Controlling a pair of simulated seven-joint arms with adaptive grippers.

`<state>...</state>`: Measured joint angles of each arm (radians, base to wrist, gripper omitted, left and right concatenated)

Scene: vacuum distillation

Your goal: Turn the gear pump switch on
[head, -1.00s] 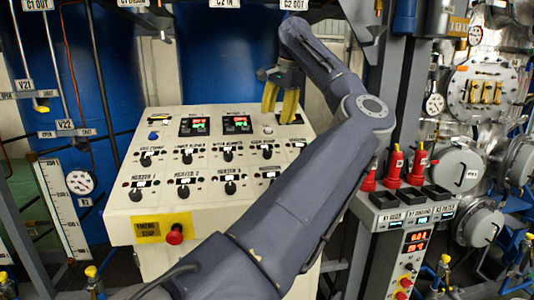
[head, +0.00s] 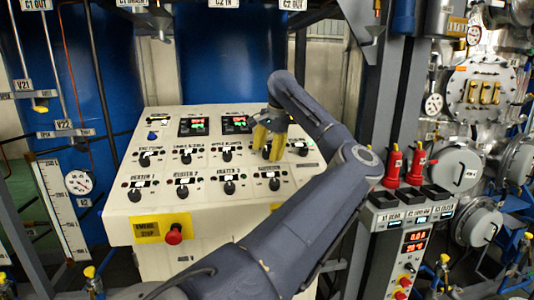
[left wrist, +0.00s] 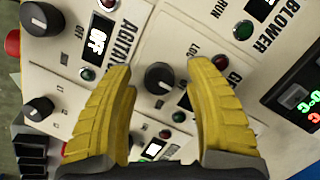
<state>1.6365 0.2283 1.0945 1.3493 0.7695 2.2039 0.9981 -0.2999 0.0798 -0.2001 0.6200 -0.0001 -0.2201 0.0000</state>
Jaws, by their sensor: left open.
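The sloped white control panel (head: 215,211) fills the middle of the head view, with rows of black rotary switches. My left gripper (head: 267,145) is open over its upper right part, yellow fingers pointing down toward it. In the left wrist view, a black knob (left wrist: 159,77) lies between the spread yellow fingertips of the gripper (left wrist: 161,70); contact cannot be told. My right gripper is not in view.
A red stop button (head: 173,235) sits at the panel's lower front. In the left wrist view, other knobs (left wrist: 42,18) and a digital display (left wrist: 297,93) surround the fingers.

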